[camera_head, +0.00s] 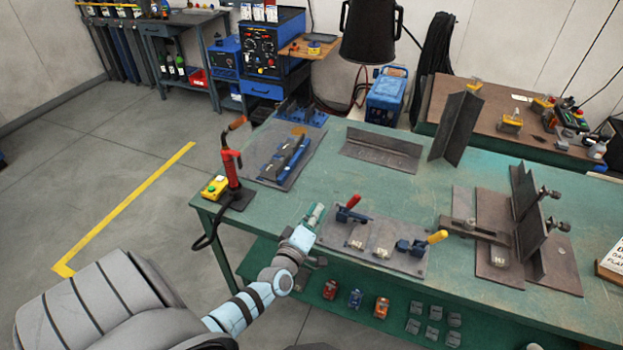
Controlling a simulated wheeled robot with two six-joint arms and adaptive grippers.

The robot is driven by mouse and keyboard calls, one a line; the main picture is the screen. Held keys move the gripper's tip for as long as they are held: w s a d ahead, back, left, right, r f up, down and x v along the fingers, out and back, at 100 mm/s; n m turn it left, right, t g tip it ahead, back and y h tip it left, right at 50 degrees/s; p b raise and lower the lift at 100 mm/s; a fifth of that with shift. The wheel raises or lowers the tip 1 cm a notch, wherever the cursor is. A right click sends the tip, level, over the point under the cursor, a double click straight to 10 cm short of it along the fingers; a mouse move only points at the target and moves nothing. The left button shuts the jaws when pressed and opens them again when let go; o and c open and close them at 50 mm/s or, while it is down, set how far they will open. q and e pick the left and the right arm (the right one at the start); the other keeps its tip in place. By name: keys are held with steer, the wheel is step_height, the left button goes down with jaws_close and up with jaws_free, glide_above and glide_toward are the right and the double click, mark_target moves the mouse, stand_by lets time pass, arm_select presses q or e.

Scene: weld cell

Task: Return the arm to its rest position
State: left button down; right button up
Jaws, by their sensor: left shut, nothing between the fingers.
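My left arm comes in from the lower left, grey and pale blue, reaching up to the front edge of the green welding table (298,170). My left gripper (314,214) is at its end, shut and empty, over the table's front edge. It is just left of the clamp plate (382,262), near the red-handled toggle clamp (349,209). I cannot tell whether it touches anything. My right gripper is not in view.
A red torch on a stand (232,175) is left of the gripper, beside a yellow button box (214,187). A yellow-handled clamp (424,243) and steel fixture (527,225) stand right. A lower shelf (458,302) holds small parts. The floor at left is clear.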

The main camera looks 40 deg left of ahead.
arm_select(q)
steer(key=shift+d+v, duration=0.25)
steer(key=shift+v, duration=0.9)
steer(key=shift+a, duration=0.1)
